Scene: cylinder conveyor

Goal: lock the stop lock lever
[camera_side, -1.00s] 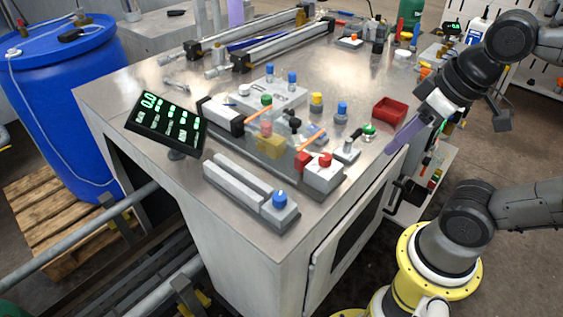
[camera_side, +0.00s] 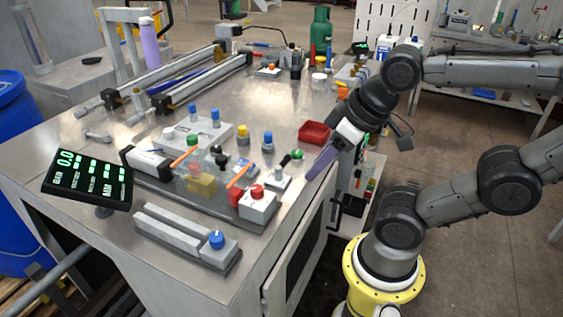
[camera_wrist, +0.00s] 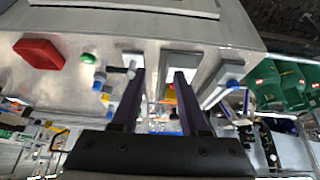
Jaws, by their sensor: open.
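Two candidates for the stop lock lever show in the side view: a small grey block with a black lever (camera_side: 279,180) and an orange lever (camera_side: 238,176) at the clear-covered fixture (camera_side: 203,184). No label is readable, so I cannot tell which it is. The black lever also shows in the wrist view (camera_wrist: 122,70), left of my fingers. My gripper (camera_side: 311,178) has long purple fingers pointing down, to the right of the grey block near the bench's right edge. In the wrist view, the fingers (camera_wrist: 159,76) are apart with nothing held between them.
A red tray (camera_side: 315,131) lies behind my gripper. A green knob (camera_side: 297,154) stands between it and the black lever. A red button box (camera_side: 257,206), a blue-knobbed rail (camera_side: 217,240) and a dark display (camera_side: 88,180) stand nearer the front. Bare bench lies behind the tray.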

